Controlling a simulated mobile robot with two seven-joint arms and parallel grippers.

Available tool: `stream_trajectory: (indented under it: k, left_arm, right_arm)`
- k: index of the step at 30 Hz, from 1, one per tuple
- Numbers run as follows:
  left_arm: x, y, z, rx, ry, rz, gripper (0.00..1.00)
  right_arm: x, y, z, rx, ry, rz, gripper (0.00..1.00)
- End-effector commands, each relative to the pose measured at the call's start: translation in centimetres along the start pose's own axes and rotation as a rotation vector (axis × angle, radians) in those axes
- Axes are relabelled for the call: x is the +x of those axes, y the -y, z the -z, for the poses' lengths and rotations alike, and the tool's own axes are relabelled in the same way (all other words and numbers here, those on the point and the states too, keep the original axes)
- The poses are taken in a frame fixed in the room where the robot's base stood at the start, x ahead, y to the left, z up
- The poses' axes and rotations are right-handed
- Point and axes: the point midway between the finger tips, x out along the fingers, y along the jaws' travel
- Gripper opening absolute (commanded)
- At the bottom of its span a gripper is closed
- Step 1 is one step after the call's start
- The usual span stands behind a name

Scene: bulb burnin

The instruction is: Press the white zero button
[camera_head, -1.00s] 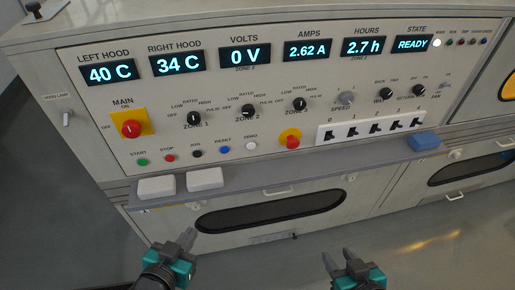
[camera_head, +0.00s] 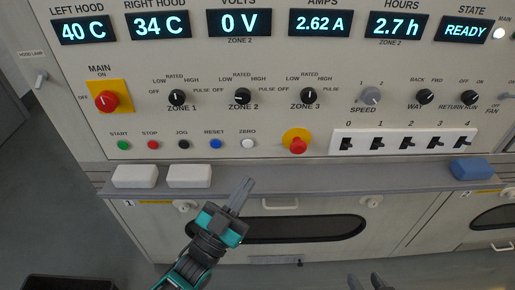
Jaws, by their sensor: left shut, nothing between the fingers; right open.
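The white zero button (camera_head: 248,143) is a small round button under the label ZERO, at the right end of the row of buttons on the panel. The blue reset button (camera_head: 215,144) sits just left of it. My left gripper (camera_head: 243,187) is shut and empty, in front of and below the zero button, apart from it, with its fingers pointing up and to the right. My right gripper (camera_head: 366,281) is open at the bottom edge, and only its fingertips show.
A grey ledge (camera_head: 330,179) runs below the panel. Two white blocks (camera_head: 134,176) lie on its left part and a blue block (camera_head: 472,168) on its right. A red emergency knob (camera_head: 298,145) stands out right of the zero button. A white switch strip (camera_head: 402,142) lies further right.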

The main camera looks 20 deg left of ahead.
Motion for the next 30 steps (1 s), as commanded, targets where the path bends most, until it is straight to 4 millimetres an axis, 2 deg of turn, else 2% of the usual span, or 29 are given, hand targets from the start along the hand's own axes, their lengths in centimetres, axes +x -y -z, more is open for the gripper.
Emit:
stream_trajectory:
  k: [14,30]
  left_arm:
    - [0.4,0.3,-0.3,0.002,-0.006,0.0,0.0]
    - [5.1,3.7,-3.9,0.002,-0.005,0.0,0.0]
  right_arm:
    - [0.1,0.3,-0.4,0.014,0.001,0.001,0.43]
    - [1.9,0.1,-3.2,0.013,0.005,-0.001,0.43]
